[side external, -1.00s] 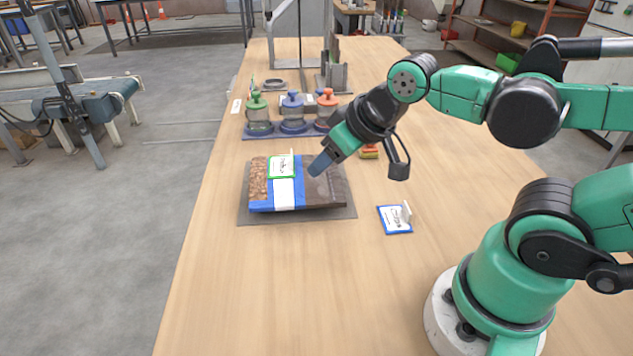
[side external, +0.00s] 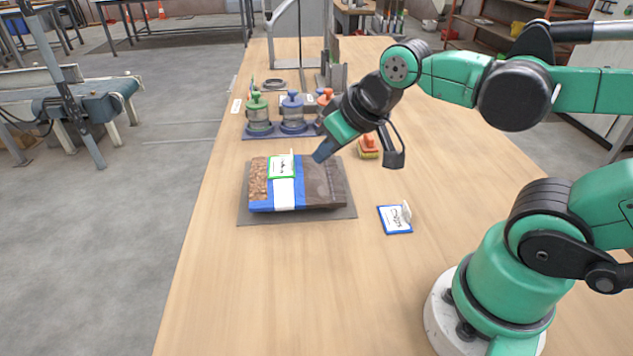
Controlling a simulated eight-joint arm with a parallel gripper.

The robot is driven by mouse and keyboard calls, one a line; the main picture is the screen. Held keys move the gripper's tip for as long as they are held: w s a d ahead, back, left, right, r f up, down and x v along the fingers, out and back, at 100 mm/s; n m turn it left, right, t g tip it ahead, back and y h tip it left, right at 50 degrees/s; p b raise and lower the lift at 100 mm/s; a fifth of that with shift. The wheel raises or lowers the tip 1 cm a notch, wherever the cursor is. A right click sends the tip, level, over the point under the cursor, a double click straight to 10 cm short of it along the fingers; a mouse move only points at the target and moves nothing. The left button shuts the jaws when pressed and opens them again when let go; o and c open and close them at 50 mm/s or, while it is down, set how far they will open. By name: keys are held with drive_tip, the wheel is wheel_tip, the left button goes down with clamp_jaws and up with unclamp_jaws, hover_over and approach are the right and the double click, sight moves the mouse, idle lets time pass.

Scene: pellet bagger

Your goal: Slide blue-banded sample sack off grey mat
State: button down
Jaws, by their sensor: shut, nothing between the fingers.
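The blue-banded sample sack (side external: 322,184) lies flat on the grey mat (side external: 262,218). It has a brown pellet-filled part at the left, a blue band with a white patch, and a dark right part. A green-edged card (side external: 281,166) rests on top of the sack. My gripper (side external: 322,154) is shut and empty, beside the sack's far right corner and a little above it; contact cannot be told from this view. The mat shows along the near and right edges of the sack.
Jars with green, blue and orange lids (side external: 292,112) stand on a tray behind the mat. An orange brush (side external: 368,147) lies right of my gripper. A blue-edged card (side external: 395,219) lies right of the mat. The near table is clear.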

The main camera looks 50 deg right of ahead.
drive_tip(key=w+d+r+m+g, duration=0.2)
drive_tip(key=w+d+m+g, duration=0.15)
drive_tip(key=w, duration=0.55)
drive_tip(key=w+d+r+m+g, duration=0.1)
drive_tip(key=w+d+m+g, duration=0.15)
drive_tip(key=w+d, duration=0.45)
drive_tip(key=w+f+m, duration=0.1)
drive_tip(key=f, duration=0.3)
drive_tip(key=w+d+f, duration=0.1)
drive_tip(key=f, duration=0.4)
drive_tip(key=w+f+m, duration=0.1)
drive_tip(key=f, duration=0.3)
drive_tip(key=shift+w+d+f+m+g, duration=0.2)
drive_tip(key=shift+m+g, duration=0.1)
drive_tip(key=shift+g, duration=0.1)
drive_tip(key=shift+s+a+f, duration=0.3)
drive_tip(key=shift+s+a, duration=0.6)
drive_tip(key=shift+a, duration=0.05)
drive_tip(key=shift+s+a, duration=0.55)
